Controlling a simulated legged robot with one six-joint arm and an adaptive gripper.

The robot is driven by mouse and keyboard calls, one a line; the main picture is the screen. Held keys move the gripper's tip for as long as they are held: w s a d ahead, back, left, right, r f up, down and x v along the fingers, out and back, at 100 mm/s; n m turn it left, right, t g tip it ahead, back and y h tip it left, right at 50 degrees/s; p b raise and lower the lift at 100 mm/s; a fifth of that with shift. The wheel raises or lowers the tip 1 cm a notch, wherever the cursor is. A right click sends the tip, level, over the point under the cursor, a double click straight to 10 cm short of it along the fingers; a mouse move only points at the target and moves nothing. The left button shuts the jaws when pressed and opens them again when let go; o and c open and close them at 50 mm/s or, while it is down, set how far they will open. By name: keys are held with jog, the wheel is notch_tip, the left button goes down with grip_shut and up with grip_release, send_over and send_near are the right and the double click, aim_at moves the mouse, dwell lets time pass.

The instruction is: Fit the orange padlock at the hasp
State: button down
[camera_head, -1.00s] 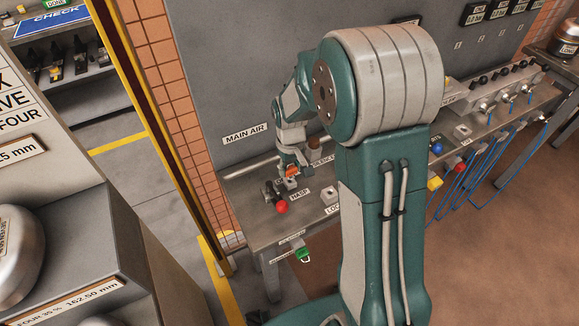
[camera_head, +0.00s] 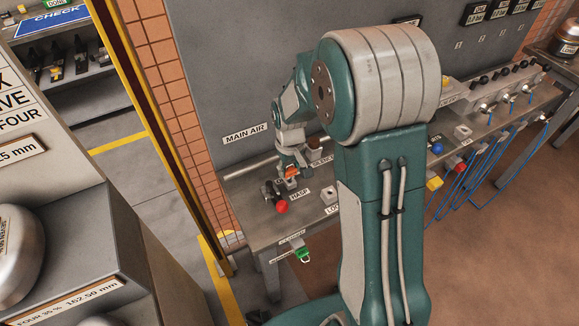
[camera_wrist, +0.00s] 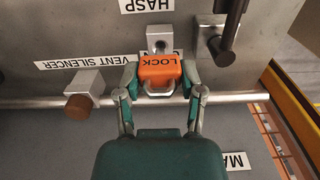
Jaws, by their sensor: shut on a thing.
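The orange padlock (camera_wrist: 160,70), marked LOCK, sits between the two fingers of my gripper (camera_wrist: 160,86) in the wrist view. My gripper is shut on it. Its metal shackle shows on the side towards my palm. The hasp block (camera_wrist: 161,38), a grey block with a hole, lies just beyond the padlock, below the HASP label (camera_wrist: 146,5). In the head view the padlock (camera_head: 292,172) is small, just above the hasp block (camera_head: 291,183). I cannot tell whether padlock and hasp touch.
A valve with a dark lever (camera_wrist: 226,42) stands close beside the hasp; its red knob (camera_head: 281,207) shows in the head view. The vent silencer block (camera_wrist: 86,90) is on the other side. A rail (camera_wrist: 40,102) runs along the bench.

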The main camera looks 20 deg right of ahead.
aim_at(290, 164)
jog(key=shift+f, duration=1.25)
jog(key=shift+c, duration=0.7)
grip_release()
notch_tip(290, 164, up, 11)
jog(key=shift+w+r, duration=0.1)
jog(key=shift+r, duration=0.3)
jog(key=shift+s+r, duration=0.2)
jog(key=shift+r, duration=0.1)
jog(key=s+r+t, duration=0.2)
jog(key=s+r, duration=0.2)
jog(key=s, duration=0.3)
jog(key=s+r+m+t, duration=0.1)
jog(key=s+r, duration=0.3)
jog(key=s, duration=0.3)
jog(key=s+r+m+t, duration=0.1)
jog(key=s+r+t, duration=0.1)
jog(key=s+r, duration=0.2)
jog(key=s, duration=0.3)
jog(key=shift+t, duration=0.3)
